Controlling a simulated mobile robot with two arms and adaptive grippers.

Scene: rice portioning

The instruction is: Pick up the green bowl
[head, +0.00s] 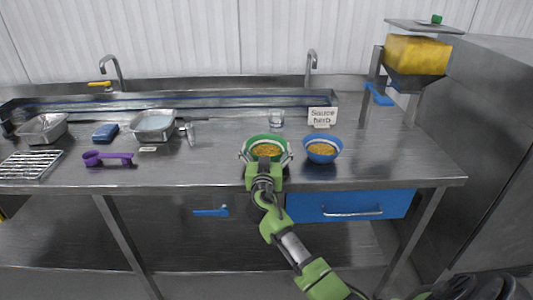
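The green bowl (264,137) stands on the steel counter near its front edge and holds yellow-brown grains. My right gripper (266,155) is at the bowl's near side. Its fingers are spread to the left and right of the bowl, close against its sides. Whether they press on it cannot be told from here. The gripper and wrist hide the bowl's near lower part. My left gripper is not in view.
A blue bowl (336,148) with similar grains stands close on the right. A glass (277,119) and a sign (322,116) are behind. A dispenser (418,55) stands at the back right. Metal pans (154,135), a blue sponge (105,132) and a purple scoop (118,156) lie left.

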